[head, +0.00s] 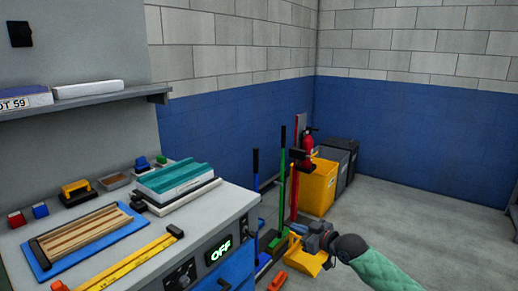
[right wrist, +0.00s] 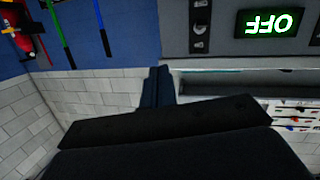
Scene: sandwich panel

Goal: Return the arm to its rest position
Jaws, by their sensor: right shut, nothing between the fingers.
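My right gripper (head: 302,232) is in the lower middle of the head view, at the end of my green-sleeved right arm, which comes in from the lower right. It is in the air to the right of the workbench (head: 232,203), apart from it, with a yellow object partly hidden behind it. In the right wrist view, the dark fingers (right wrist: 158,86) are together with nothing between them. That view is upside down, with the lit OFF display (right wrist: 270,22) at its top right. My left gripper is not in view.
On the bench lie a blue tray (head: 45,262) with wooden strips, a yellow level (head: 125,265) and a teal-topped stack (head: 176,178). Long-handled tools (head: 282,170), a yellow bin (head: 318,188) and a fire extinguisher (head: 307,143) stand beyond. The floor at right is clear.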

